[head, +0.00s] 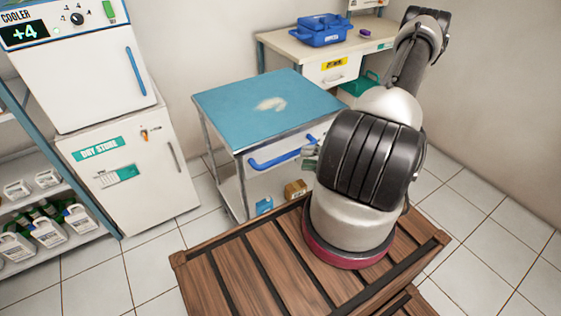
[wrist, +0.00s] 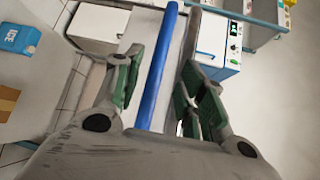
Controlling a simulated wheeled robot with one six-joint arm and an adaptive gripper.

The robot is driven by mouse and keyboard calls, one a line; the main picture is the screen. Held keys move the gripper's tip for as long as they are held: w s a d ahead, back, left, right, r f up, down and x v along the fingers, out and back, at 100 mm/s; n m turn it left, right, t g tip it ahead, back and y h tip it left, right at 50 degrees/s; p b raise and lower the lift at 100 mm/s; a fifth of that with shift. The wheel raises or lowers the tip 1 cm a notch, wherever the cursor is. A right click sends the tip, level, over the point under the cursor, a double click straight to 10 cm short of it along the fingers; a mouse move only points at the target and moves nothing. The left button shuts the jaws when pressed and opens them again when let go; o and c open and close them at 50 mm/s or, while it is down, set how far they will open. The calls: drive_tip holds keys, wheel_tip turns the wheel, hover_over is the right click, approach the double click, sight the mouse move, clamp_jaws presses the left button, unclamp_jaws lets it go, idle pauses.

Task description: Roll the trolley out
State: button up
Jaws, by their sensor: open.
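The trolley (head: 225,100) has a blue top with a pale patch, a metal frame, a lower shelf and a blue bar handle (head: 275,160) on its near side. It stands on the tiled floor just beyond the wooden platform. My gripper (wrist: 160,66) is open in the wrist view, with green pads on either side of the blue handle (wrist: 158,80). The handle runs lengthwise between the fingers; I cannot tell whether they touch it. In the head view my arm hides most of the gripper and the trolley's right near corner.
A blue box (head: 264,206) and a brown box (head: 296,189) sit low in the trolley. The white dry store cabinet (head: 150,190) stands to its left. A desk (head: 290,42) with a blue basket (head: 320,32) is behind it. The wooden platform (head: 235,280) lies in front.

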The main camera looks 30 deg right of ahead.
sight(287, 157)
drive_tip(key=shift+w+a+f, duration=0.15)
drive_tip(key=shift+w+a, duration=0.05)
drive_tip(key=shift+w, duration=0.15)
drive_tip(key=x, duration=0.7)
clamp_jaws()
